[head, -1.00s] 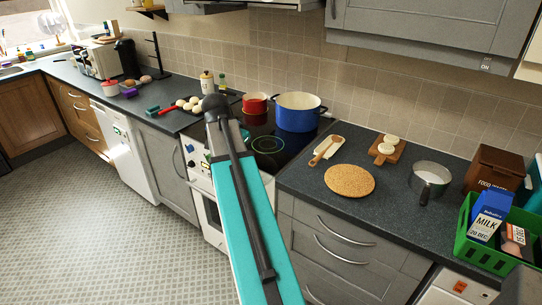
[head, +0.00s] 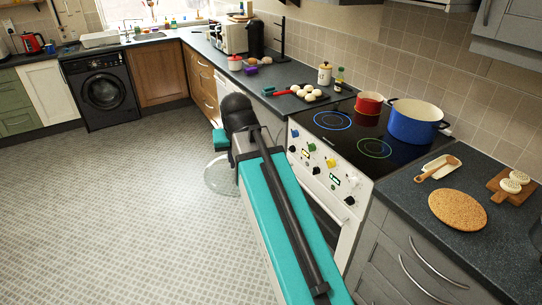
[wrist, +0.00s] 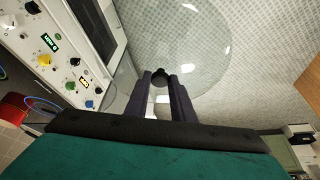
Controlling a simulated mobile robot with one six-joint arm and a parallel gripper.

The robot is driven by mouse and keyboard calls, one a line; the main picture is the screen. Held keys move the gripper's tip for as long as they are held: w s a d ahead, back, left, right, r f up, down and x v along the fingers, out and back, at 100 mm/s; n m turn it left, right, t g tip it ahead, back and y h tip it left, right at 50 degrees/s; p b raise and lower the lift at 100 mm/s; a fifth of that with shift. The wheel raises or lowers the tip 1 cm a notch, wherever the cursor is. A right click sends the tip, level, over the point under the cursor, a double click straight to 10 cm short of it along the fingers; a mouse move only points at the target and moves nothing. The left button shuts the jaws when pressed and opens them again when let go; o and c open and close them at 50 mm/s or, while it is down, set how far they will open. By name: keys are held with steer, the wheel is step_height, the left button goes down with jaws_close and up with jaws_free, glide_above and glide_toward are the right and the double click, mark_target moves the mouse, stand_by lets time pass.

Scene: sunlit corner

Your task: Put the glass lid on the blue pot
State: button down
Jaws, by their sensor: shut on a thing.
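The blue pot (head: 413,128) stands upright on the back right of the black hob in the head view, with its top open. The round glass lid (wrist: 205,50) fills the top middle of the wrist view. My gripper (wrist: 160,78) is shut on the lid's dark knob. In the head view the clear lid (head: 219,178) hangs over the floor in front of the oven, to the left of and well apart from the pot. My arm hides part of the lid there, and my fingertips are hidden.
A red pan (head: 369,103) sits on the hob just left of the blue pot. The cooker's knobbed front (head: 320,165) is close to my arm. A cork mat (head: 458,209) and a spoon on its rest (head: 438,168) lie on the right counter. The floor at left is clear.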

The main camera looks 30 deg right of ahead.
mark_target(215, 174)
steer(key=a+n, duration=0.1)
steer(key=a, duration=0.1)
steer(key=a+n, duration=0.1)
steer(key=a, duration=0.2)
steer(key=a+n+y, duration=0.1)
steer(key=a, duration=0.1)
steer(key=shift+s+a+r, duration=0.1)
steer(key=shift+a+r, duration=0.15)
steer(key=shift+a, duration=0.15)
